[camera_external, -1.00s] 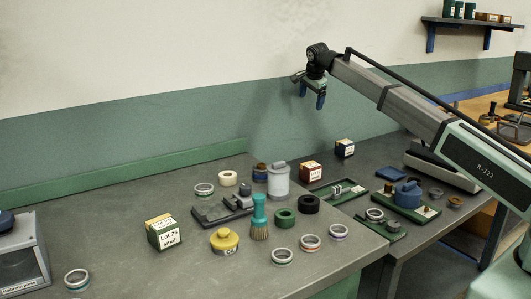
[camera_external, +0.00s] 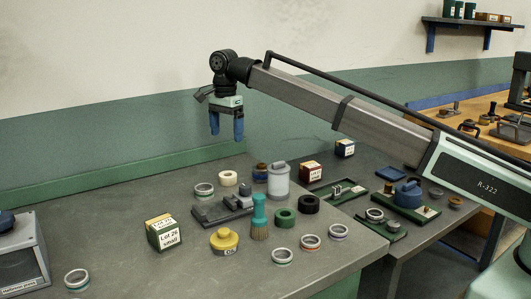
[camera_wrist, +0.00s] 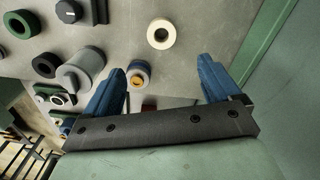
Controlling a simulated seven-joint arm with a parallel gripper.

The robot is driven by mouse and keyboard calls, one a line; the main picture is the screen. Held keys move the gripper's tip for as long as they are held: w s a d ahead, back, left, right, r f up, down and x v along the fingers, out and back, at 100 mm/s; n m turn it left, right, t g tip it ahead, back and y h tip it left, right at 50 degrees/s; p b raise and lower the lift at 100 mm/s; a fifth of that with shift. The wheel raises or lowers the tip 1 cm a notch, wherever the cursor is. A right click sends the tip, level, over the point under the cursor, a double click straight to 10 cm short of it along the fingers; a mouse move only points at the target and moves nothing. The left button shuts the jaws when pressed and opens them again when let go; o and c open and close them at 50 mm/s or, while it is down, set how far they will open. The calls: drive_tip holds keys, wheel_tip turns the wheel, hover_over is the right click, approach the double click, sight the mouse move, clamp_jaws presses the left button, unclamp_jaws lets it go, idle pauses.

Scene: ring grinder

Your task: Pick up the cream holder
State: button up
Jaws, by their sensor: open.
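The cream holder (camera_external: 228,179) is a short, pale ring lying on the grey bench, near its back edge. In the wrist view the cream holder (camera_wrist: 161,33) shows from above as a cream ring with a dark hole, beyond the fingertips and roughly between them. My gripper (camera_external: 227,136) hangs above the holder with its blue fingers pointing down, apart and empty. The fingers of my gripper (camera_wrist: 160,68) also show spread in the wrist view. A clear gap separates them from the holder.
A blue-and-brown jar (camera_external: 260,172) and a grey canister (camera_external: 278,180) stand right of the holder. A metal ring (camera_external: 204,190) lies to its left. A dark fixture (camera_external: 222,211) sits in front. A green ledge (camera_external: 130,177) runs behind.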

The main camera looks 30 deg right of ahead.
sight(228, 174)
wheel_tip(228, 174, down, 14)
drive_tip(key=shift+w+r, duration=0.15)
idle(0.7)
drive_tip(key=shift+c, duration=0.5)
drive_tip(key=c, duration=1.1)
